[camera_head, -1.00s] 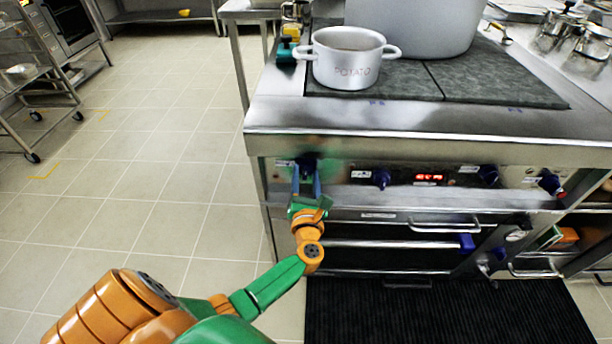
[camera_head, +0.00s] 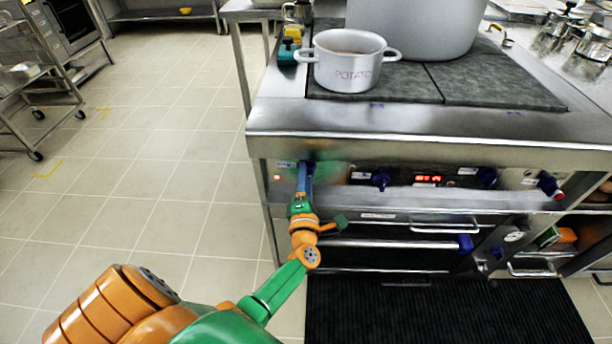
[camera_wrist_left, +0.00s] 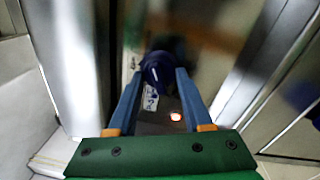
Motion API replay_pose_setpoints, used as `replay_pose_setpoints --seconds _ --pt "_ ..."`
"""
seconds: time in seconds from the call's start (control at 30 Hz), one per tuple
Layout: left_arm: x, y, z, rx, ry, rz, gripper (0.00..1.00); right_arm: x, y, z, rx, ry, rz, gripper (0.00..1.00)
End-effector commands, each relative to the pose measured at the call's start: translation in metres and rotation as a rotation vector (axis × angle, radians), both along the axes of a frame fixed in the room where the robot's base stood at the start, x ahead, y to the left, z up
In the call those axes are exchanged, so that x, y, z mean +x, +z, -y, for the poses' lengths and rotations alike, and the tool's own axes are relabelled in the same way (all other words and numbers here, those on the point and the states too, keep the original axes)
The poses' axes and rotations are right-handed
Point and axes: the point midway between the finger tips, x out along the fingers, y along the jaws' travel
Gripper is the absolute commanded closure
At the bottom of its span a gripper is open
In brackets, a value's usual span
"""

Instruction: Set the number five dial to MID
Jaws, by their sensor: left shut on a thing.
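A dark blue dial (camera_head: 306,167) sits at the far left of the stove's front panel. My left gripper (camera_head: 305,180) is shut on it; the wrist appears rolled in the head view. In the left wrist view, the blue dial (camera_wrist_left: 157,72) is between the two blue fingers of my left gripper (camera_wrist_left: 158,82). A white label and a lit red-orange lamp (camera_wrist_left: 176,117) show beside the dial. The label print is too small to read, so I cannot tell the dial's number or setting. My right gripper is not in view.
Other blue dials (camera_head: 380,179) and a red display (camera_head: 428,179) line the panel to the right. A drawer handle (camera_head: 445,227) sticks out below. A white POTATO pot (camera_head: 347,72) stands on the cooktop.

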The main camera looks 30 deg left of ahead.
Motion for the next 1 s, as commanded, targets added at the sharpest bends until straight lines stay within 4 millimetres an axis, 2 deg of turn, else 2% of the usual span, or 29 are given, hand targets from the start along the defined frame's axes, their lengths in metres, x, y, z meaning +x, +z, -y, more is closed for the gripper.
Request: replay_pose_setpoints --seconds 1.0 --pt "-0.001 0.003 -0.001 0.818 -0.001 -0.505 1.00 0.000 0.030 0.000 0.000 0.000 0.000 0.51"
